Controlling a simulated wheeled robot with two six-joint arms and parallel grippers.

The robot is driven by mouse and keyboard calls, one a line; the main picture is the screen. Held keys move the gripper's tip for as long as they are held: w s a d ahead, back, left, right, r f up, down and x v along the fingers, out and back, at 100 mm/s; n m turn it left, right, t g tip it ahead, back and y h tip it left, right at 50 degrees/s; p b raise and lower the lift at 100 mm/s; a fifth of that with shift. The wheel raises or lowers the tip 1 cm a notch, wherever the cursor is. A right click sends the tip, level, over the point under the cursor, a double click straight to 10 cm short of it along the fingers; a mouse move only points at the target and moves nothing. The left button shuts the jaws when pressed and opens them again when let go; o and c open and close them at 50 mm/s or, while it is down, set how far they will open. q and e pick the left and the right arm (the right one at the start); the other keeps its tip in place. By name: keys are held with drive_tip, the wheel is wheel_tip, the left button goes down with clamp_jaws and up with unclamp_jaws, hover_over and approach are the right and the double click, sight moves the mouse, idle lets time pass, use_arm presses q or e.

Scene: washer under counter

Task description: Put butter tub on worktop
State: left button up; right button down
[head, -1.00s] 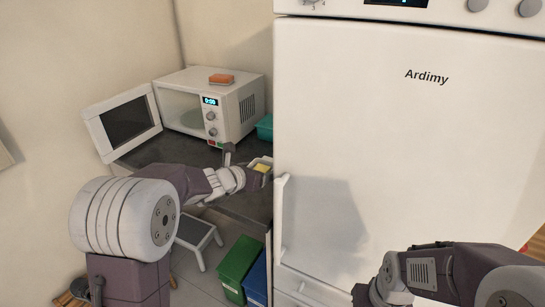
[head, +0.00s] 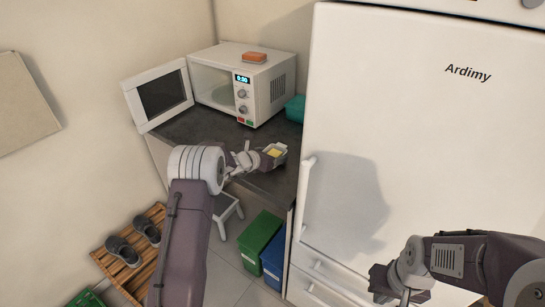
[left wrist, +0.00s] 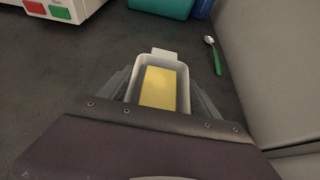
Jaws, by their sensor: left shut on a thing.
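The butter tub is a small pale open tub with a yellow block of butter inside. In the head view the butter tub (head: 280,147) is over the right part of the dark worktop (head: 195,128), near the fridge. My left gripper (head: 268,157) is shut on it. In the left wrist view the butter tub (left wrist: 185,68) sits upright between the fingers, with dark worktop (left wrist: 85,80) around it. I cannot tell whether its base touches the surface. My right gripper (head: 385,285) is low at the right, in front of the fridge; its fingers are not clear.
A white microwave (head: 212,72) with its door (head: 160,95) open stands at the back, an orange sponge (head: 255,57) on top. A teal container (head: 296,108) is beside it. A green-handled spoon (left wrist: 215,58) lies right of the tub. The fridge (head: 410,130) borders the worktop's right side.

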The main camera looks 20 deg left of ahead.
use_arm(q)
drive_tip(key=shift+w+f, duration=0.15)
drive_tip(key=shift+f, duration=0.2)
drive_tip(key=o, duration=1.2)
drive_tip(key=shift+f, duration=0.1)
drive_tip(key=o, duration=0.5)
drive_tip(key=shift+c, duration=0.2)
